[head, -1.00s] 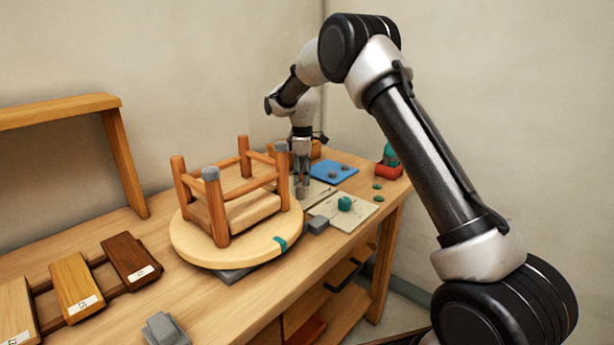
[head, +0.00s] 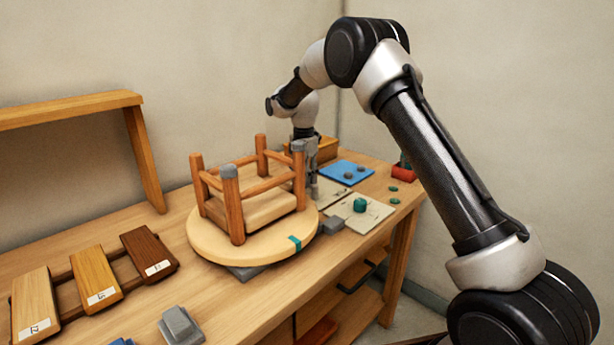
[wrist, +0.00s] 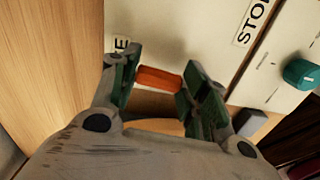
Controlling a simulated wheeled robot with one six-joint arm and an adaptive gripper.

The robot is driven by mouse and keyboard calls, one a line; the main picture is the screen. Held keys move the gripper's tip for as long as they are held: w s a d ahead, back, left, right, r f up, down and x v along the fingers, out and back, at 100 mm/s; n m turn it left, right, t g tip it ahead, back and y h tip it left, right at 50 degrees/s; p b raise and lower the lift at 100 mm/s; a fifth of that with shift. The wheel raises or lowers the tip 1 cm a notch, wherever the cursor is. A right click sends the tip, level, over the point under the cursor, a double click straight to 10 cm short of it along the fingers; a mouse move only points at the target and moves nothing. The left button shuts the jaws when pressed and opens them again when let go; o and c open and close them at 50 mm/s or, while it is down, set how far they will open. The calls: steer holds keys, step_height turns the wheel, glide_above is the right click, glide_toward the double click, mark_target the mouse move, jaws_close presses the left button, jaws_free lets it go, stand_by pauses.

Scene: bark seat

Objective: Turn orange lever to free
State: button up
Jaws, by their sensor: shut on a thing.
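The orange lever (wrist: 158,79) shows in the wrist view between the green-padded fingers of my gripper (wrist: 157,68). My gripper is shut on it. The lever lies over a pale plate (wrist: 190,30). A label ending in "E" (wrist: 121,44) is beside the left finger and partly hidden by it. A label starting "STO" (wrist: 252,22) is up and right of the lever, cut off by the picture edge. In the head view my gripper (head: 313,188) points down just right of the upturned stool (head: 250,205), and the lever cannot be made out there.
The stool rests legs up on a round disc (head: 215,243) with a teal mark. A pale board with a teal knob (head: 360,205) lies right of my gripper, with a blue mat (head: 345,172) behind. Wood samples (head: 148,254) lie at the left.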

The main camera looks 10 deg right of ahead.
steer(key=shift+s+a+n, duration=0.1)
steer(key=shift+a+n, duration=0.15)
steer(key=shift+n, duration=0.25)
steer(key=o, duration=1.2)
steer(key=shift+c, duration=0.2)
steer(key=shift+r, duration=0.1)
step_height(320, 180, up, 12)
